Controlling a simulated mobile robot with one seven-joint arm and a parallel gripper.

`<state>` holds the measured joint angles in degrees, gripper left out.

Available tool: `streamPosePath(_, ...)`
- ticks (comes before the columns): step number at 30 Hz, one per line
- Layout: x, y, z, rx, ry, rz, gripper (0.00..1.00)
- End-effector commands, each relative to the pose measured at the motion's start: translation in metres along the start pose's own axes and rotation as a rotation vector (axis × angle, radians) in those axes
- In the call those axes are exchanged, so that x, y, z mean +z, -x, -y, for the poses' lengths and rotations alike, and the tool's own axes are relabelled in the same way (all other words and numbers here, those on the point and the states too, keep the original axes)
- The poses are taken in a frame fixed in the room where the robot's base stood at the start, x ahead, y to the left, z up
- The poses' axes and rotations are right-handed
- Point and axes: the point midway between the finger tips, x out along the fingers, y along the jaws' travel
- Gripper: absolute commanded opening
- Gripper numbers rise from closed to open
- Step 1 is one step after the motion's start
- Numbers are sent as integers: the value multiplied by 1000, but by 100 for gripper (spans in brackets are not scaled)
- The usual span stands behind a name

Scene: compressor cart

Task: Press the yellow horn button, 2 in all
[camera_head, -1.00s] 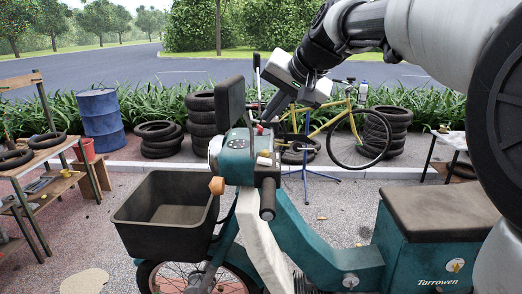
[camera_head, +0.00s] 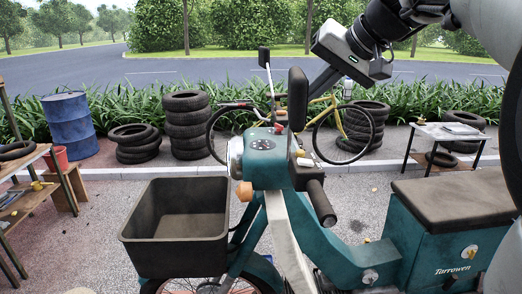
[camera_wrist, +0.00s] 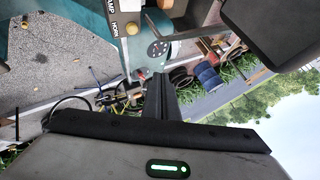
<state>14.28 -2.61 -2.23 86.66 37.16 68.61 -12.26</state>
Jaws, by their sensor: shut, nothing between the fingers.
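The yellow horn button (camera_wrist: 132,28) is a round knob beside the HORN label on the teal scooter's handlebar housing, in the upper middle of the wrist view. In the head view the switch block (camera_head: 301,155) shows small beside the dark hand grip, and the button is hard to make out. My gripper (camera_wrist: 160,78) is shut and empty. Its dark fingers point at the housing, below and right of the button in the wrist view, apart from it. In the head view the fingers (camera_head: 318,84) slant down behind the black mirror, which hides their tips.
The black mirror (camera_head: 298,98) stands close to my fingers. The dash panel (camera_wrist: 157,48) with a round gauge lies beside the button. A dark basket (camera_head: 146,247) is at the scooter's front. The hand grip (camera_head: 321,204) sticks out toward me. Tyres and a yellow bicycle stand behind.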

Motion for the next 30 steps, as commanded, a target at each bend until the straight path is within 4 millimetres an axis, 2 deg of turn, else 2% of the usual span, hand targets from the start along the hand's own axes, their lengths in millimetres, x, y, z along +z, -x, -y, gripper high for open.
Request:
streamPosePath(6,1,8,-5,-3,4,-2,0)
streamPosePath(18,1,7,-6,-4,4,-1,0)
streamPosePath(23,5,2,-10,-4,4,-1,0)
streamPosePath(30,20,-18,-24,-4,3,0,0)
